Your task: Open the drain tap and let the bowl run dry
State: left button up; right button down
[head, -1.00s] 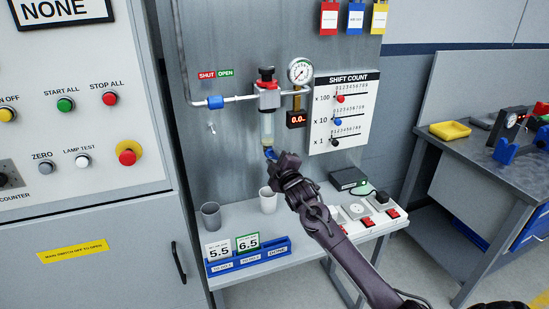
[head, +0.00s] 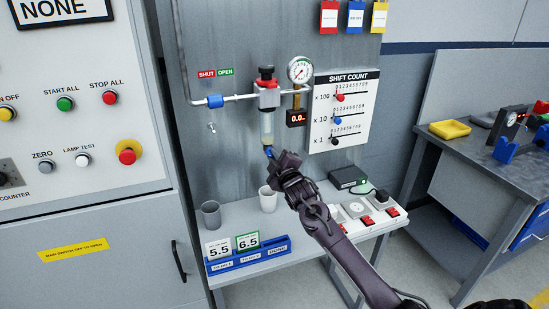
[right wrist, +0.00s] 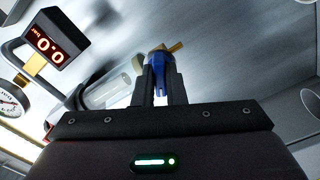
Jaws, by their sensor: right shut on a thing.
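The clear filter bowl (head: 267,126) hangs under the red-topped regulator (head: 267,92) on the pipe. The blue drain tap (head: 268,151) is at the bottom of the bowl. My right gripper (head: 276,160) reaches up to the tap from below right. In the right wrist view its two fingers are shut on the blue tap (right wrist: 157,62), and a brass-coloured piece shows at the tap's top. Any liquid left in the bowl is too small to tell. My left gripper is not in view.
A white cup (head: 268,199) and a grey cup (head: 211,214) stand on the shelf below. A blue card rack (head: 248,258) is at the shelf's front. The gauge (head: 300,70) and red display (head: 297,119) sit right of the bowl. The control cabinet (head: 95,190) is at left.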

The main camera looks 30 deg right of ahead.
jog(key=m+p, duration=0.2)
jog(key=m, duration=1)
dwell(0.6)
jog(key=c, duration=1.5)
grip_release()
jog(key=b+v, duration=0.2)
jog(key=v, duration=0.5)
jog(key=shift+s+a+f, duration=0.1)
jog(key=shift+s+a, duration=0.05)
jog(key=shift+s, duration=0.25)
